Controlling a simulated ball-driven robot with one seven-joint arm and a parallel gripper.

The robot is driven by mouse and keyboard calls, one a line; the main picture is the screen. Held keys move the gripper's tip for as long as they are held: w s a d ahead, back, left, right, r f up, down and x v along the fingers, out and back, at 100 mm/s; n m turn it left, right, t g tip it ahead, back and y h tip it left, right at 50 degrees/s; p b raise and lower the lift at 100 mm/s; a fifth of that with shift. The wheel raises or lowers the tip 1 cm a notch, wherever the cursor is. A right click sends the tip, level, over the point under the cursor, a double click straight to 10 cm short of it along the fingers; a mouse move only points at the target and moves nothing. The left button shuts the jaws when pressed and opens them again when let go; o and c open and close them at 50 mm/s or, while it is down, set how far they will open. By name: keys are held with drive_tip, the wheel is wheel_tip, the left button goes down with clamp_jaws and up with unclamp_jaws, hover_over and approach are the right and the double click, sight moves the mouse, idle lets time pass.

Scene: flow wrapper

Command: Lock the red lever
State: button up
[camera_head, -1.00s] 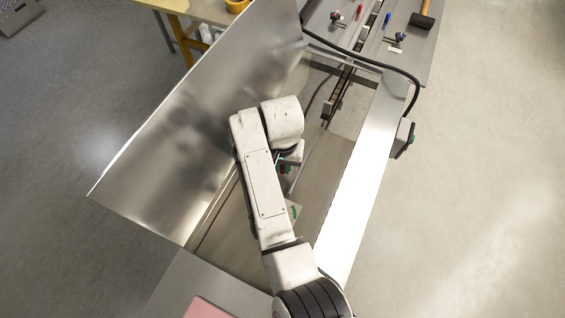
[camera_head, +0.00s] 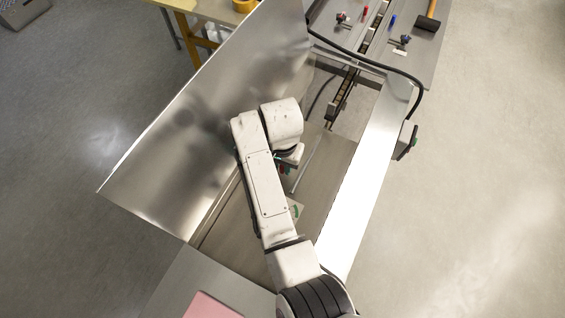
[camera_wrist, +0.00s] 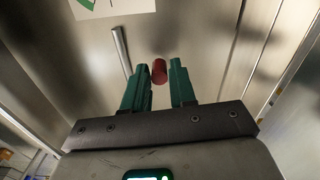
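The red lever (camera_wrist: 159,71) shows in the wrist view as a short red cylinder, just ahead of my gripper. My gripper (camera_wrist: 162,76) has two green fingers standing apart. The red end lies in line with the gap between the fingertips, with a narrow space on each side. Whether it reaches between the fingers in depth, I cannot tell. In the head view my white arm reaches down into the machine and covers most of the gripper and the lever.
A thin metal rod (camera_wrist: 121,51) stands left of the lever, near a green-and-white label (camera_wrist: 112,8). In the head view a tall metal panel (camera_head: 190,135) rises left of my arm. A bright metal edge (camera_head: 362,190) runs along the right, with open floor beyond.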

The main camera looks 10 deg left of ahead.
drive_tip(key=shift+o, duration=1.4)
wheel_tip(320, 180, up, 11)
drive_tip(key=b, duration=0.1)
drive_tip(key=shift+f, duration=0.1)
